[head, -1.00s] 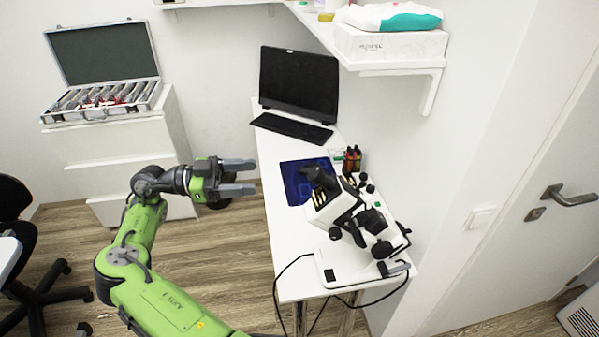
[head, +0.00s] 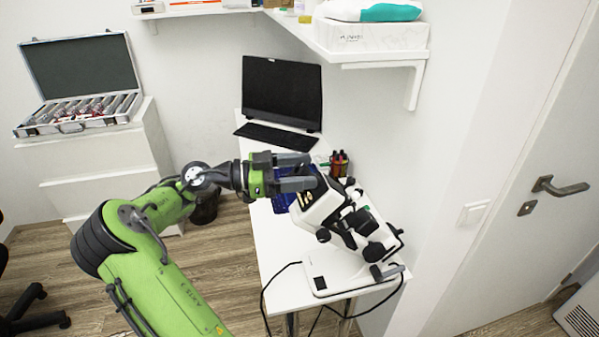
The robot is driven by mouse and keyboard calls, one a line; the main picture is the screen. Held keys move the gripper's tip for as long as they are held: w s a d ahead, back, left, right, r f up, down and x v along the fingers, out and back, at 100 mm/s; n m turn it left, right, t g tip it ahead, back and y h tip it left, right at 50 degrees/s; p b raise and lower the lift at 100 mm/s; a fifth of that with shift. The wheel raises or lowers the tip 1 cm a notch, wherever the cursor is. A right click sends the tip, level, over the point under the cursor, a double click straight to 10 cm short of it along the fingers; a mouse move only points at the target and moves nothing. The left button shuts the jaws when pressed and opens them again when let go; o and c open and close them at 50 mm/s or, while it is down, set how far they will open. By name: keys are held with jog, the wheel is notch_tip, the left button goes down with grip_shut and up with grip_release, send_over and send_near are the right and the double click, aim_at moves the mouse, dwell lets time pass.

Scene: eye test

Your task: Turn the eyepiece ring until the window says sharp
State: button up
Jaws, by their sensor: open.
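The white and black microscope (head: 318,205) stands on the white desk, tilted toward the left. Its black eyepiece (head: 321,183) is at the upper end, partly hidden by my gripper; I cannot make out the ring separately. My gripper (head: 312,171) is open, its two grey fingers pointing right, one above the other in the picture. The fingertips overlap the eyepiece in view; I cannot tell whether they touch it or lie around it. A small dark window (head: 320,283) shows on the microscope's base, too small to read.
The desk (head: 272,250) holds a monitor (head: 282,93), a keyboard (head: 276,137), a blue mat (head: 283,204) and small bottles (head: 340,163) close behind the eyepiece. A shelf (head: 375,62) hangs above at right. A cable (head: 266,292) hangs off the desk's left edge.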

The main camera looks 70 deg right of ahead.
jog(key=c, duration=1)
jog(key=m+y+p, duration=0.2)
jog(key=m, duration=0.1)
jog(key=shift+r+g+y, duration=0.2)
jog(key=shift+g+y, duration=0.1)
jog(key=m+y+p, duration=0.2)
jog(key=m+p, duration=0.1)
jog(key=p, duration=0.1)
jog(key=shift+r, duration=0.1)
jog(key=shift+m+y+p, duration=0.7)
jog(key=shift+m+p, duration=0.1)
jog(key=shift+p, duration=0.45)
jog(key=shift+f+m+p, duration=0.25)
jog(key=shift+m+p, duration=0.05)
